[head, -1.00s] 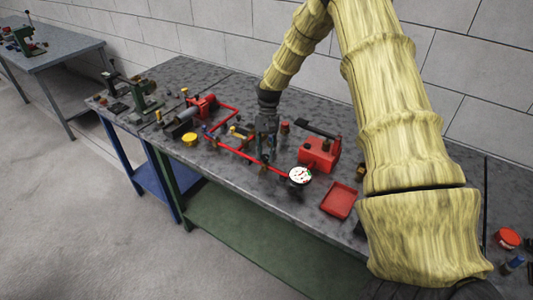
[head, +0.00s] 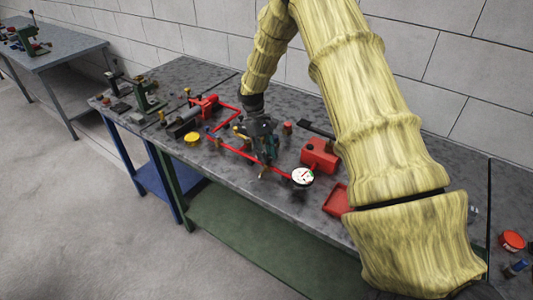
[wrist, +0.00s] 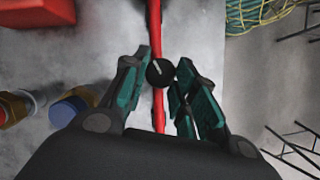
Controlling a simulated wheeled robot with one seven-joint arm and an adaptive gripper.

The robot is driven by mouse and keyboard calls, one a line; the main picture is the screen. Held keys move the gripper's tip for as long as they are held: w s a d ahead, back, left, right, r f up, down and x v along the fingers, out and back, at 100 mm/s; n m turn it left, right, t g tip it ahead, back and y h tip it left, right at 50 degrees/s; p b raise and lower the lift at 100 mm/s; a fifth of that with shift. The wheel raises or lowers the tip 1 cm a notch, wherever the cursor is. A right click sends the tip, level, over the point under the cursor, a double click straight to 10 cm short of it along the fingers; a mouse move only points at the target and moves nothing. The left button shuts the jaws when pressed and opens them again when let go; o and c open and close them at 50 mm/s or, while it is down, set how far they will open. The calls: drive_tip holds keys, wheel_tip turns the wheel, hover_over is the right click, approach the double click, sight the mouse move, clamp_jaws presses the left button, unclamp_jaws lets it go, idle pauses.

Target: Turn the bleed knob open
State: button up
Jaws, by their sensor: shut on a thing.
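The bleed knob (wrist: 160,73) is a small round black knob with a pale pointer line, sitting over the red pipe (wrist: 157,18) in the wrist view. The pointer leans slightly off the pipe's line. My gripper (wrist: 161,70) is shut on the knob, with one teal-and-black finger on each side of it. In the head view, my gripper (head: 266,157) points down at the red pipe (head: 229,148) on the bench. The fingers hide the knob there.
A white-faced gauge (head: 302,176), a red tank (head: 320,155) and a red tray (head: 336,200) stand right of my gripper on the grey bench (head: 280,200). A yellow cap (head: 192,139) lies to the left. Bottle-like parts (wrist: 75,106) lie left in the wrist view.

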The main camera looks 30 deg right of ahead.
drive_tip(key=shift+s+n, duration=0.1)
drive_tip(key=shift+n, duration=0.3)
drive_tip(key=o, duration=1.1)
drive_tip(key=shift+s+d, duration=0.1)
drive_tip(key=shift+c, duration=0.2)
drive_tip(key=v, duration=1.2)
drive_tip(key=shift+r, duration=0.1)
